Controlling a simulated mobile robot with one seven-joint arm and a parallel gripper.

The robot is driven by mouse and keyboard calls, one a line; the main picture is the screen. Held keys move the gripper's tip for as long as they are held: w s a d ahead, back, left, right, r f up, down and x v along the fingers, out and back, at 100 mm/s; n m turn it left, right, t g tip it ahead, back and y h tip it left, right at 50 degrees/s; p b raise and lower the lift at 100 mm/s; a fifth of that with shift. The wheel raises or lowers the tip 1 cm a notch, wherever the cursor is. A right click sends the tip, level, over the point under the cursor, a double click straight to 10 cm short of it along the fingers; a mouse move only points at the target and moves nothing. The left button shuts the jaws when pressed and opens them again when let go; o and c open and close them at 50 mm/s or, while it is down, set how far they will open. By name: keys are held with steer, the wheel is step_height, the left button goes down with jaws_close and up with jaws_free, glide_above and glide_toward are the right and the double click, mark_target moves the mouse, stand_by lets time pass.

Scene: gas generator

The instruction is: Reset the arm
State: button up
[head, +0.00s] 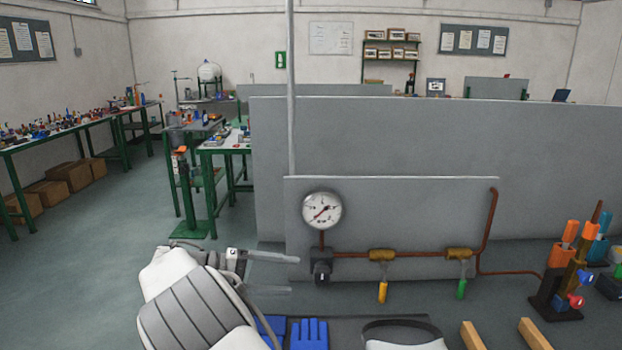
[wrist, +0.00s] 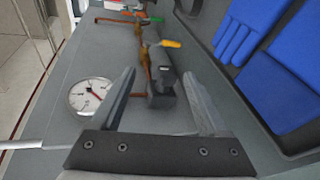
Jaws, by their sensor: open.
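My gripper (head: 279,274) is at the lower middle of the head view, in front of the left part of the grey panel (head: 400,220). In the wrist view my gripper (wrist: 165,85) shows two grey fingers spread apart with nothing held between them. Beyond the fingers are the black regulator knob (wrist: 160,92) and the round white gauge (wrist: 92,96). In the head view the gauge (head: 322,210) sits above the black knob (head: 321,265), just right of my fingertips. I cannot tell whether a finger touches the panel.
A copper pipe (head: 420,254) carries a yellow-handled valve (head: 382,290) and a green-handled valve (head: 461,287). Blue gloves (head: 309,332) lie below my gripper. A tool rack (head: 560,285) stands at right, near wooden blocks (head: 534,333). Open floor (head: 110,260) is at left.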

steer(key=s+d+r+g+y+p, duration=0.1)
steer(key=s+d+r+y, duration=0.2)
steer(key=d, duration=0.2)
steer(key=s+d+r+m+g+y+p, duration=0.1)
steer(key=s+d+r+y, duration=0.1)
steer(key=d+r, duration=0.3)
steer(key=s+d+r+g+y+p, duration=0.1)
steer(key=s+d+r+y, duration=0.15)
steer(key=d, duration=0.35)
steer(key=s+d+r+m+t+y+p, duration=0.1)
steer(key=s+d+r+t+y+p, duration=0.1)
steer(key=s, duration=0.8)
steer(key=s+d+r+m+t+y+p, duration=0.1)
steer(key=s+d+r+t+y+p, duration=0.2)
steer(key=s, duration=0.8)
steer(key=shift+r+m+y, duration=0.4)
steer(key=shift+r+y, duration=0.45)
steer(key=shift+y, duration=0.1)
steer(key=shift+s, duration=0.1)
steer(key=c, duration=0.4)
steer(key=shift+d, duration=0.1)
steer(key=shift+c, duration=0.2)
